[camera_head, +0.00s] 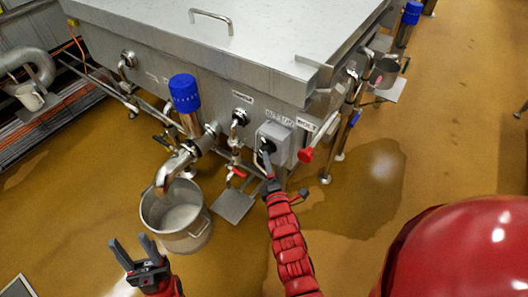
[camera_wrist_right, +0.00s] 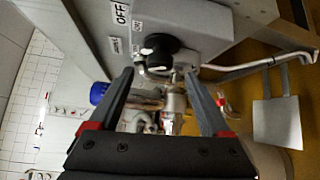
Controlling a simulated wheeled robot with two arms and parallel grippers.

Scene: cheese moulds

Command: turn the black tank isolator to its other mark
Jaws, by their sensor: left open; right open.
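The black tank isolator (camera_wrist_right: 168,48) is a round black knob on a grey box (camera_wrist_right: 200,22). In the right wrist view it lies just beyond my right gripper's fingertips (camera_wrist_right: 158,77), roughly in line with the gap between them. White labels sit on the box, one reading OFF (camera_wrist_right: 121,13); the knob's exact pointing is unclear. In the head view the grey isolator box (camera_head: 281,141) is on the tank's front corner, with my right gripper (camera_head: 270,180) close below it. My right gripper is open and empty. My left gripper (camera_head: 134,252) is open and empty, low at the left.
A steel tank with a flat lid (camera_head: 230,45) fills the back. A steel bucket (camera_head: 190,240) stands under the outlet pipe. A blue-capped valve (camera_head: 184,93) and a red knob (camera_head: 305,155) flank the box. Open wet floor (camera_head: 450,130) lies to the right.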

